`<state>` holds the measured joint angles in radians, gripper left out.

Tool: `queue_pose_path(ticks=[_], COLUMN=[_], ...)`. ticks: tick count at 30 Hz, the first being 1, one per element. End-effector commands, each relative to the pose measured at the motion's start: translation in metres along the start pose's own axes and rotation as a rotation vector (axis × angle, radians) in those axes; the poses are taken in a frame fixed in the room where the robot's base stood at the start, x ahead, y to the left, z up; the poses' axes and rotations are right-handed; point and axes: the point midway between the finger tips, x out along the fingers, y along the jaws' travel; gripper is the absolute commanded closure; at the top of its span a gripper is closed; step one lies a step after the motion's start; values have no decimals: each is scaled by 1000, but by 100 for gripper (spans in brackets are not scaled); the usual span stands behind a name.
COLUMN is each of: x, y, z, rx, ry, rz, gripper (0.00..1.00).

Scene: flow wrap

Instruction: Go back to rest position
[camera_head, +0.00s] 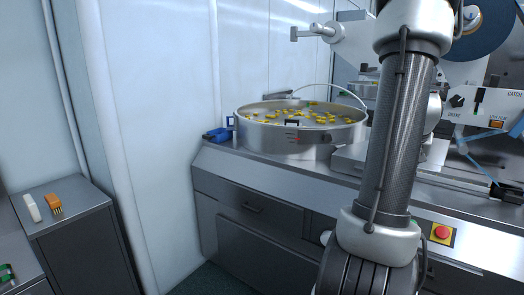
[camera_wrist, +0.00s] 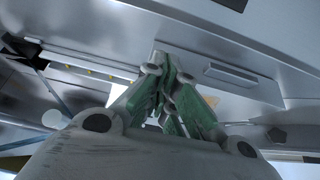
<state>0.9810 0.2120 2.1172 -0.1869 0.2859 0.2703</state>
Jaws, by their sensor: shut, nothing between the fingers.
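My gripper (camera_wrist: 165,88) shows in the wrist view with its green-padded fingers together and nothing between them. Beyond the fingers are grey metal machine surfaces, seen at a tilt. In the head view my arm stands at the right, in front of the wrapping machine. My gripper cannot be made out in the head view.
A round steel bowl (camera_head: 290,141) with several yellow pieces sits on the steel counter (camera_head: 222,160). A blue scoop (camera_head: 216,134) lies left of it. A red emergency button (camera_head: 441,232) is on the counter front. An orange brush (camera_head: 65,199) and a white object (camera_head: 32,207) lie on a grey cabinet (camera_head: 85,217).

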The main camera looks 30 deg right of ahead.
Motion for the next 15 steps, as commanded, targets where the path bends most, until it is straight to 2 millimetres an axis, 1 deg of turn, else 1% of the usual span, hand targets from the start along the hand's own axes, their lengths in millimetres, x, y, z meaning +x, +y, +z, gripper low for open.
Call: queue_pose_path(ticks=[2,4,5,8,9,11,12,14,15], x=[0,0,0,0,-8,-28,-43,-66,-83], y=[0,3,4,9,11,3,-7,-25,-37], z=[1,11,19,56,74,98,112,132,145], rx=[-11,-30,-37,-59,-70,-105,-137,-193,-235], ry=[-5,-45,-71,-182,-228,-287,-317,-350,-366], rz=[2,10,14,27,31,23,13,-8,-24], gripper=[100,100,100,100,100,100,100,100,100])
